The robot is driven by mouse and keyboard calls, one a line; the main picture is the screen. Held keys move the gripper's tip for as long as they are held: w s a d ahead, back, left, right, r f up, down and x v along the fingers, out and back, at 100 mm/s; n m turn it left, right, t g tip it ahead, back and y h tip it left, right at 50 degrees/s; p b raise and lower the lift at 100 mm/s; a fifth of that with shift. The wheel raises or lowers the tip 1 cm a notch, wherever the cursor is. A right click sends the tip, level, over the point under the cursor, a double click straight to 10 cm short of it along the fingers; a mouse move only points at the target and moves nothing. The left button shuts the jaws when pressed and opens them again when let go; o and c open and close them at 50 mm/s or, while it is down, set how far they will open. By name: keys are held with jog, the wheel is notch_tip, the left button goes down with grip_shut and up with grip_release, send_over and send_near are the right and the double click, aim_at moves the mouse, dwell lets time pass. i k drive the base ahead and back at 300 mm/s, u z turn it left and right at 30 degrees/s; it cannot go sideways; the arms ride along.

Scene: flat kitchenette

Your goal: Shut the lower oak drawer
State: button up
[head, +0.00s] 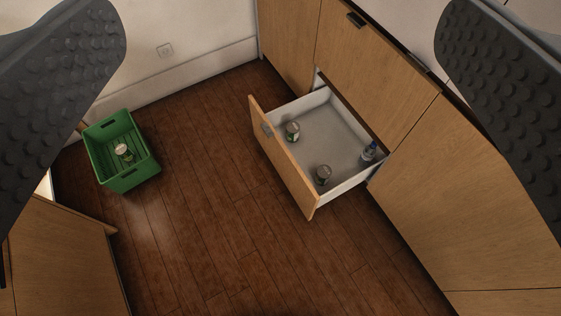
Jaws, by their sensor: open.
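The lower oak drawer (284,165) is pulled well out of the oak cabinet, with its white inner walls and grey floor showing. Inside stand a can (292,131) near the left end, another can (323,175) near the front panel and a blue-topped bottle (369,152) at the right corner. My gripper (288,55) is open and empty, its two dark studded fingers at the left and right picture edges. It is apart from the drawer and above it.
The closed upper drawer front (365,75) lies above the open one, with a dark handle. A green crate (128,178) holding a can stands on the wood floor at left. Another oak unit (62,258) is at lower left. The floor (215,215) before the drawer is clear.

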aim_at(330, 135)
jog(key=u, duration=2.65)
jog(key=k, duration=1.05)
jog(key=z, duration=1.7)
jog(key=i, duration=1)
